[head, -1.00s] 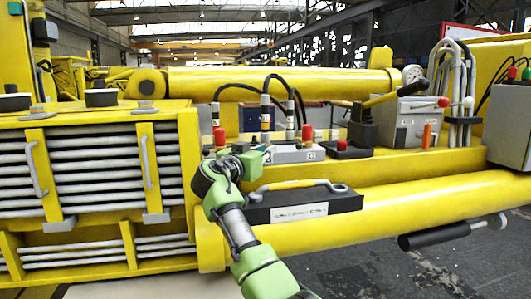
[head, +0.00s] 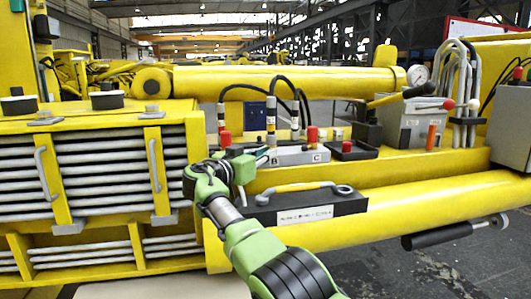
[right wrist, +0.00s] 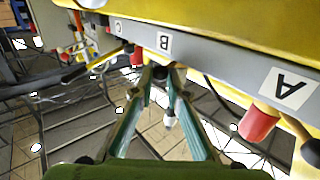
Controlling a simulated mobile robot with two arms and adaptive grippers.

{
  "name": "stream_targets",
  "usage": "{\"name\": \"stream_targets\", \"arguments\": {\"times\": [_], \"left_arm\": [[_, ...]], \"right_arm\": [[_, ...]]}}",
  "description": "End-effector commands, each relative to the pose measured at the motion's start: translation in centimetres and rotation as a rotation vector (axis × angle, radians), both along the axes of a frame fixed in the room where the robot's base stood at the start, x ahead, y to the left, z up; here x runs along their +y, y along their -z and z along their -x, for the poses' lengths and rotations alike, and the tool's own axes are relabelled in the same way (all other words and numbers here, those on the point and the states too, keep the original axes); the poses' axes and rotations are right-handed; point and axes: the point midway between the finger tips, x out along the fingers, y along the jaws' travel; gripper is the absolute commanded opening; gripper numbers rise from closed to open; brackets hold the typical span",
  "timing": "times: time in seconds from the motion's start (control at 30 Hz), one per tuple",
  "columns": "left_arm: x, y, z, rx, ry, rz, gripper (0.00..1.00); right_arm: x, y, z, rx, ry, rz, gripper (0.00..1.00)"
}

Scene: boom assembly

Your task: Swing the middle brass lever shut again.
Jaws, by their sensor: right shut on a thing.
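The grey valve block (head: 300,155) stands on the yellow machine, with labels B and C showing in the head view. In the right wrist view the block (right wrist: 225,70) appears upside down with labels A, B and C. My right gripper (head: 262,153) reaches its front at B. In the right wrist view its two green fingers (right wrist: 161,76) come together just by label B, around a small dark part. I take this to be the middle lever; it is mostly hidden between the fingertips and its brass colour cannot be made out. My left gripper is out of view.
Red caps stand near A (right wrist: 258,122) and beyond C (head: 312,136). Black hoses with upright couplings (head: 270,120) rise behind the block. A yellow-and-black lever (head: 405,94) is farther right.

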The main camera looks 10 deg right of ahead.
Motion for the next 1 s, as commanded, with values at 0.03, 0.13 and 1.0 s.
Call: {"name": "stream_targets", "arguments": {"times": [0.03,0.13,1.0], "left_arm": [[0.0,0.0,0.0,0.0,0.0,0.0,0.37],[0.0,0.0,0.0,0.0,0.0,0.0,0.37],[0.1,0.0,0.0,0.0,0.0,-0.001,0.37]], "right_arm": [[-0.1,0.3,0.0,0.005,0.002,0.0,0.0],[-0.1,0.3,0.0,0.005,0.003,0.0,0.0],[1.5,0.2,1.3,0.0,0.002,-0.001,0.31]]}}
